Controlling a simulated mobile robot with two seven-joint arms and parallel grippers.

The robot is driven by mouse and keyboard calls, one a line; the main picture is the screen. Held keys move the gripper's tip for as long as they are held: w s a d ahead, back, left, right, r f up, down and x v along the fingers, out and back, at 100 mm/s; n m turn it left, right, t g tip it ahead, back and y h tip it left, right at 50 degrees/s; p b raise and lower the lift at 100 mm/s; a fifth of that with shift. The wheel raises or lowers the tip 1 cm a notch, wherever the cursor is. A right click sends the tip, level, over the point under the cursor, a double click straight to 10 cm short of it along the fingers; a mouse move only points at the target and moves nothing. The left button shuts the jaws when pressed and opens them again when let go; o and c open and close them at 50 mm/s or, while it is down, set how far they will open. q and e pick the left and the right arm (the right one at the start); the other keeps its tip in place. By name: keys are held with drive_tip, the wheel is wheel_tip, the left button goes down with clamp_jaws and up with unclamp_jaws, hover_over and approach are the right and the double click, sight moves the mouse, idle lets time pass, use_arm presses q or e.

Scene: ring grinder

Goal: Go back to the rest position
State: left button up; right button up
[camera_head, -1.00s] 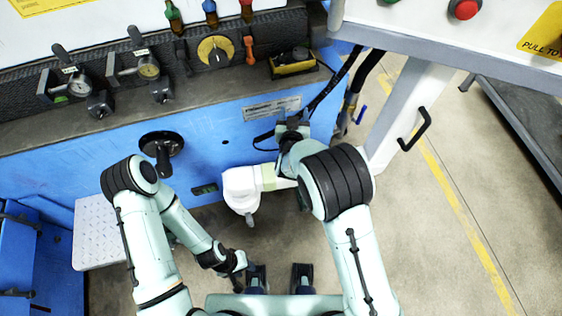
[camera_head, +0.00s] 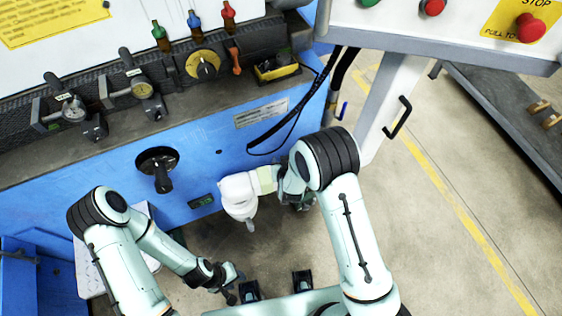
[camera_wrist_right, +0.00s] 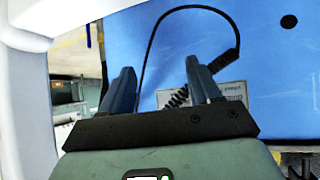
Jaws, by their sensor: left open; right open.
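My left arm comes in at the left of the head view and bends down to the bottom middle. My left gripper (camera_head: 237,287) is small and dark there, open and holding nothing that I can see, in front of the machine's blue side. My right arm is folded at the elbow right of centre in the head view, and its gripper is largely hidden by the arm. In the right wrist view my right gripper (camera_wrist_right: 160,85) has its fingers apart with nothing between them. It points toward the blue panel (camera_wrist_right: 270,65) and a black cable (camera_wrist_right: 152,45).
The blue machine (camera_head: 105,175) with a black handwheel (camera_head: 157,165) stands close ahead. Its shelf holds dial gauges (camera_head: 142,88). A control panel with a red stop button (camera_head: 530,27) overhangs at upper right.

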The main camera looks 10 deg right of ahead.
idle(0.5)
drive_tip(key=s+d+f+m+g+y, duration=0.1)
drive_tip(key=s+d+f+g, duration=0.15)
drive_tip(key=s+f, duration=0.4)
drive_tip(key=s+d+f+g, duration=0.25)
drive_tip(key=s+f, duration=0.25)
drive_tip(key=s, duration=0.3)
drive_tip(key=s+a+f+m+g+y, duration=0.1)
drive_tip(key=s+g, duration=0.2)
drive_tip(key=s, duration=0.6)
drive_tip(key=s+a+m+g+y, duration=0.1)
drive_tip(key=s+a+g+y, duration=0.1)
drive_tip(key=s, duration=0.7)
drive_tip(key=shift+s+a+f+g+y, duration=0.3)
drive_tip(key=shift+s+f+g, duration=0.05)
drive_tip(key=shift+g, duration=0.25)
